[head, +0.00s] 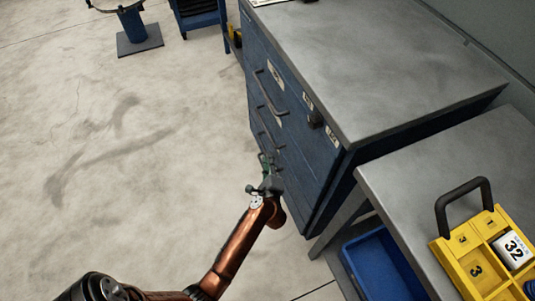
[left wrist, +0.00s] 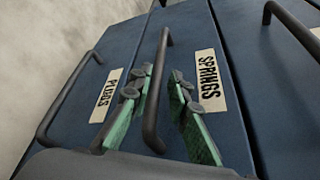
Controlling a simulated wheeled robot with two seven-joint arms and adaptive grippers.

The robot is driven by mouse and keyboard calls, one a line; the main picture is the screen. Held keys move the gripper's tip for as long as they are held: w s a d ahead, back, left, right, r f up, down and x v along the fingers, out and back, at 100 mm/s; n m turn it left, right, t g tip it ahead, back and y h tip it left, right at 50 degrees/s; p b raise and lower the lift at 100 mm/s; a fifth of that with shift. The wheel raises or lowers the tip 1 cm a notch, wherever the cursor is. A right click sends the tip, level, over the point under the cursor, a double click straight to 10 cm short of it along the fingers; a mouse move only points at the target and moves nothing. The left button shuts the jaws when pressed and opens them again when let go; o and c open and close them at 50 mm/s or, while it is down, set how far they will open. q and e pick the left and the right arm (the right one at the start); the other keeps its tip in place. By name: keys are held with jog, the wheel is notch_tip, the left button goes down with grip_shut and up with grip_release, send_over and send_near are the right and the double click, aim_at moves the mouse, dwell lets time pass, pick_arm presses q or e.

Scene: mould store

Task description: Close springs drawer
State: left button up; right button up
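The springs drawer (left wrist: 220,125) is dark blue, with a white SPRINGS label (left wrist: 208,80) and a dark bar handle (left wrist: 162,70), in the left wrist view. The two green-padded fingers of my left gripper (left wrist: 158,108) are spread on either side of this handle, with gaps visible, so it is not gripped. In the head view my left gripper (head: 267,170) is at the lower front of the blue drawer cabinet (head: 310,165) and hides part of it. I cannot tell how far the drawer stands out. My right gripper is out of view.
The PLUGS drawer (left wrist: 85,95) lies beside the springs drawer, with its own bar handle (left wrist: 70,95). A grey bench (head: 410,185) with a yellow organizer (head: 463,260) stands at right, a blue bin (head: 378,262) beneath. The floor at left is clear.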

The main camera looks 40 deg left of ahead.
pick_arm(q)
jog(key=v, duration=0.3)
jog(key=shift+a, duration=0.1)
dwell(0.5)
